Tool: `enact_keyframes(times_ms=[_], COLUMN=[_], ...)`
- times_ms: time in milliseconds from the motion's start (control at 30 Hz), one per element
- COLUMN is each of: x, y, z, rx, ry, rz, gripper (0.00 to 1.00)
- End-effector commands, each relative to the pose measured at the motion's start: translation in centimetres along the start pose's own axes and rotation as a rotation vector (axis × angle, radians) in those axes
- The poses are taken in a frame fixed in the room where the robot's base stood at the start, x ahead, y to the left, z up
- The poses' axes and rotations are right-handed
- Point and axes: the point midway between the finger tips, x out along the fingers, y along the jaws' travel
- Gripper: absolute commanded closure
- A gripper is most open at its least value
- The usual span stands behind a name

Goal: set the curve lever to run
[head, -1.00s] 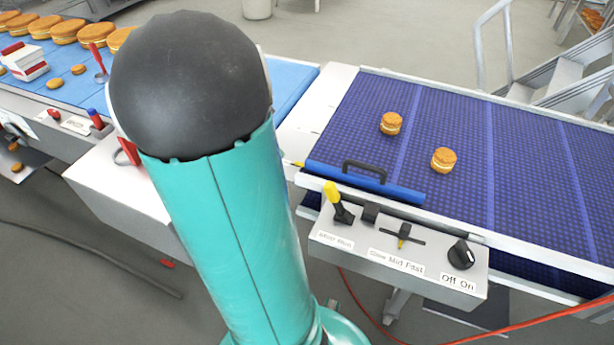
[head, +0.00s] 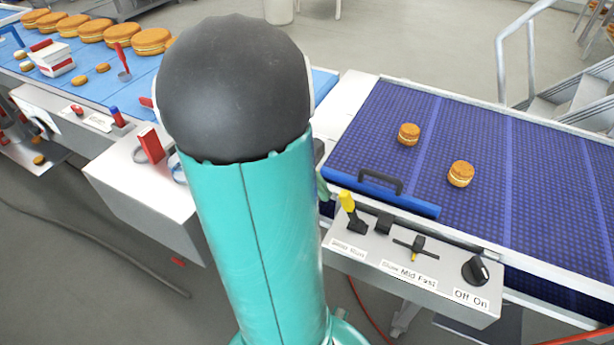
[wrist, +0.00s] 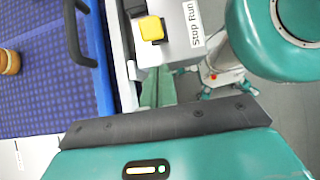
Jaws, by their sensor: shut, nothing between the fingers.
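A lever with a yellow handle (head: 347,201) stands on the white control box (head: 345,262) beside the purple belt. Its label reads Stop Run, and the handle leans left, toward the Stop end. The handle also shows from above in the wrist view (wrist: 152,28), next to the same label (wrist: 190,23). My gripper (wrist: 155,88) is shut and empty, low beside the box and a short way from the handle, not touching it. In the head view my arm hides most of the gripper; only a small greenish part shows near the blue bar's left end.
The box also carries a Slow Mid Fast slider (head: 416,247) and an Off On knob (head: 475,270). A blue bar with a black handle (head: 381,191) lies along the belt edge. Two filled rounds (head: 409,134) (head: 460,173) sit on the purple belt (head: 540,190).

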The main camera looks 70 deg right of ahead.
Motion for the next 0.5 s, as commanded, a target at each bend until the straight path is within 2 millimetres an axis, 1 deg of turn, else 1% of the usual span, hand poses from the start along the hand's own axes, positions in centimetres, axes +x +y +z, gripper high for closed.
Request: enact_keyframes(times_ms=[33, 100, 200, 500], x=[0.2, 0.3, 0.5, 0.5], y=[0.0, 0.0, 0.0, 0.0], z=[0.7, 1.5, 2.0, 2.2], rx=[0.003, 0.002, 0.000, -0.001], ry=[0.002, 0.001, 0.000, -0.001], rz=[-0.001, -0.001, -0.001, -0.001], gripper=[1.00, 1.00, 1.00, 1.00])
